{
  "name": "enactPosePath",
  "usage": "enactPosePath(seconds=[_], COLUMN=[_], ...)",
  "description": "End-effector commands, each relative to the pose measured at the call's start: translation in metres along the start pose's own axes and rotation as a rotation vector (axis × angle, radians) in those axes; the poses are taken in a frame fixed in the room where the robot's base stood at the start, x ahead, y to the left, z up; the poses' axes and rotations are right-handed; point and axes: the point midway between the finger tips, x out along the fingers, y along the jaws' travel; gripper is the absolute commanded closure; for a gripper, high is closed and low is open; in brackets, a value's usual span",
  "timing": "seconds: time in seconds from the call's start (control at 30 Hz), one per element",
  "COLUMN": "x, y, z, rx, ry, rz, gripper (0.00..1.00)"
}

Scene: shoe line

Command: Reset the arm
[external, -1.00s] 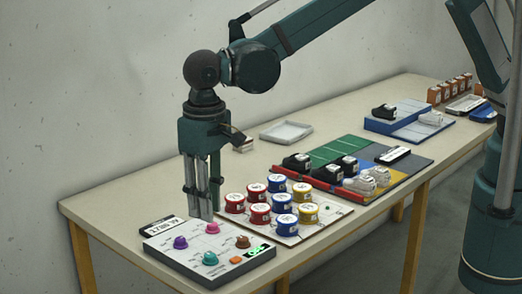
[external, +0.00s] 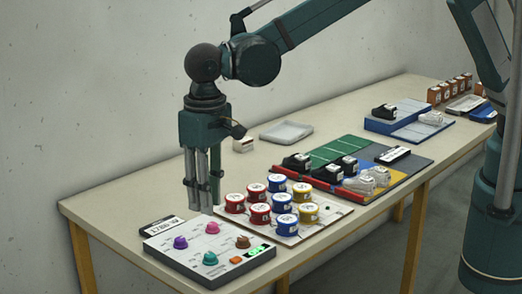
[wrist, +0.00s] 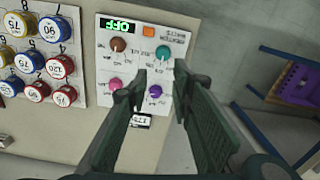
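My gripper (external: 203,210) points straight down above the back edge of the white control panel (external: 212,270), in the external view. In the wrist view my gripper (wrist: 160,78) has its two green fingers apart, with nothing held between them. The panel shows there too (wrist: 139,66), with an orange button (wrist: 148,31), purple, pink, teal and brown knobs, and a green lit display (wrist: 117,26) that seems to read OFF. A small black-and-white counter (wrist: 140,121) lies between the fingers in that view, on the table beside the panel.
A white board (external: 336,213) with several red, blue and yellow round tins stands right of the panel.

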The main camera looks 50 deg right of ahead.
Motion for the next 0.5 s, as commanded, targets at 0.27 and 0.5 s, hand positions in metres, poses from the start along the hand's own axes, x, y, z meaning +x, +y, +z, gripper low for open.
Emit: enactPosePath(seconds=[0.27, 0.5], x=[-0.03, -0.065], y=[0.055, 0.126], z=[-0.028, -0.056], rx=[0.013, 0.025], ry=[0.022, 0.055], rz=[-0.025, -0.054], gripper=[0.77, 0.77])
